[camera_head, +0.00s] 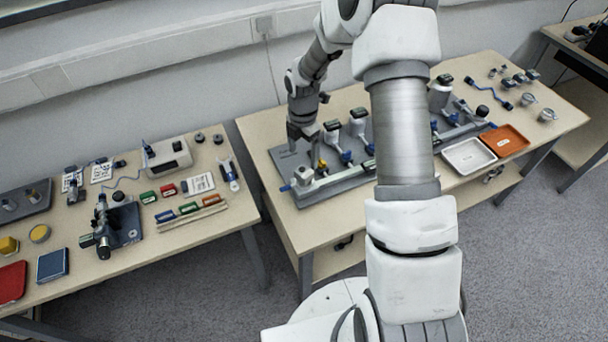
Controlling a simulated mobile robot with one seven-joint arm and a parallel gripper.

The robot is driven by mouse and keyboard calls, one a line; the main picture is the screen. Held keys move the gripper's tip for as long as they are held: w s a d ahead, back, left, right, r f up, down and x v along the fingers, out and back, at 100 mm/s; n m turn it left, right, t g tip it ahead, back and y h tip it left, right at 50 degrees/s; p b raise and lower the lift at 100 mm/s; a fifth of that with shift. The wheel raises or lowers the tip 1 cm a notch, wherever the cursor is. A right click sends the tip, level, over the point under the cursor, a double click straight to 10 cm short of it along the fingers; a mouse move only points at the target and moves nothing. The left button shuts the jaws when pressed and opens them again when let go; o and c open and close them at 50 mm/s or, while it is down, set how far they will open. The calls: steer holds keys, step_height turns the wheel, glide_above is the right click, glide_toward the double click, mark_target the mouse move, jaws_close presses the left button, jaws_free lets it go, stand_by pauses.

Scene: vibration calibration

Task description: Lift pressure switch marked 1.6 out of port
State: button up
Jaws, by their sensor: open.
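The grey mounting plate (345,187) lies on the middle table, with a row of fittings and a pale rail on it. Two upright light-grey devices with dark tops, one on the left (333,136) and one on the right (358,124), stand on the plate. A shorter light-grey piece (304,175) sits at the plate's left end. No marking is legible, so I cannot tell which is the pressure switch marked 1.6. My gripper (303,150) is open and points down above the plate's left part, left of the two upright devices. A small yellow part (322,166) shows just below and right of it.
My arm hides the plate's middle. A white tray (470,168) and an orange tray (522,143) lie at the table's right front. A larger grey cylinder (439,97) stands behind. The left table (130,277) holds several tools and blocks; a gap separates the tables.

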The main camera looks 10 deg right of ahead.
mark_target(304, 171)
step_height(304, 171, down, 2)
steer(key=shift+f, duration=0.1)
steer(key=shift+s+f, duration=0.15)
steer(key=shift+f, duration=1.2)
steer(key=shift+s+f, duration=0.15)
steer(key=shift+f, duration=1.2)
steer(key=shift+d, duration=0.1)
jaws_close()
